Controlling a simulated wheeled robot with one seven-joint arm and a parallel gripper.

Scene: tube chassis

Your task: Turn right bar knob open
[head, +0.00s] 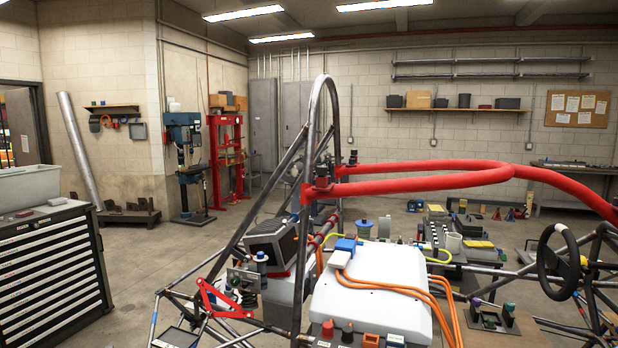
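A black knob (322,172) stands upright on the nearer bracket, and a smaller black knob (353,157) stands on the farther one. I cannot tell which of the two is the right bar knob, nor how far either is turned. My gripper is not in view.
The tube chassis fills the centre and right, with a white box (375,300) carrying orange cables and a black steering wheel (558,262). A black drawer cabinet (50,280) stands at left. Open floor (150,250) lies between the cabinet and the chassis.

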